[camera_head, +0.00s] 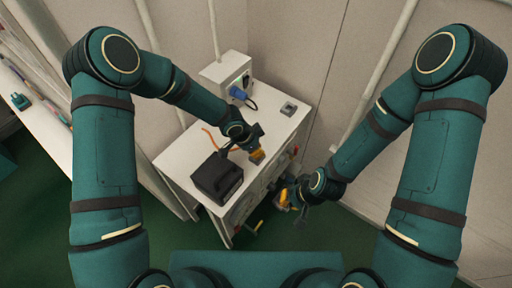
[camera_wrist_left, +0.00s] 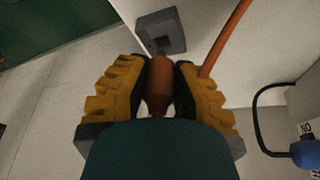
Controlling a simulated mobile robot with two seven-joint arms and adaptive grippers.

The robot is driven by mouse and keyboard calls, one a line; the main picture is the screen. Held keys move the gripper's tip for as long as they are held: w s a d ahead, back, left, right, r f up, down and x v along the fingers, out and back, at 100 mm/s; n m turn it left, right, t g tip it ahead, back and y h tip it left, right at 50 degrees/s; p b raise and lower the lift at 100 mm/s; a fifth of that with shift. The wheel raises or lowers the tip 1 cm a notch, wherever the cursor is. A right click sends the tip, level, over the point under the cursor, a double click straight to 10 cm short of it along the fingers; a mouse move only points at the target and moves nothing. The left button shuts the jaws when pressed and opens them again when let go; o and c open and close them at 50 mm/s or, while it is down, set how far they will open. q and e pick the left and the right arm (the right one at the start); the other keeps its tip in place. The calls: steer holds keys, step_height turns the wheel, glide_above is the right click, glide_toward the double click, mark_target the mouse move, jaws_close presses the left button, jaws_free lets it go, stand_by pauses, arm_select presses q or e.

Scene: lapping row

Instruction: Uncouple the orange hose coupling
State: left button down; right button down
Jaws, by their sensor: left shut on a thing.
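My left gripper (camera_head: 256,156) is over the front right part of the white bench top. In the left wrist view, the yellow ridged fingers of my left gripper (camera_wrist_left: 159,88) are shut on the orange coupling (camera_wrist_left: 159,72), one on each side. The coupling is a rounded body with a tapered near end. Behind it lies a grey square block (camera_wrist_left: 161,30); I cannot tell whether they touch. An orange hose (camera_wrist_left: 225,38) runs up from behind the right finger; it also shows in the head view (camera_head: 209,137). My right gripper (camera_head: 288,201) is beside the bench's right front; its jaw opening is unclear.
A black box (camera_head: 217,178) stands on the bench (camera_head: 184,157) left of my left gripper. A white box (camera_head: 222,76) with a blue plug (camera_head: 238,92) and cable is at the back. A small grey block (camera_head: 288,108) sits at the back right. Green floor lies in front.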

arm_select(q)
steer(key=shift+b, duration=0.45)
stand_by(1.2)
steer(key=shift+f+b, duration=1.3)
steer(key=shift+f, duration=0.1)
steer(key=c, duration=0.8)
jaws_free()
steer(key=shift+c, duration=0.2)
steer(key=shift+r, duration=0.1)
steer(key=v, duration=1.2)
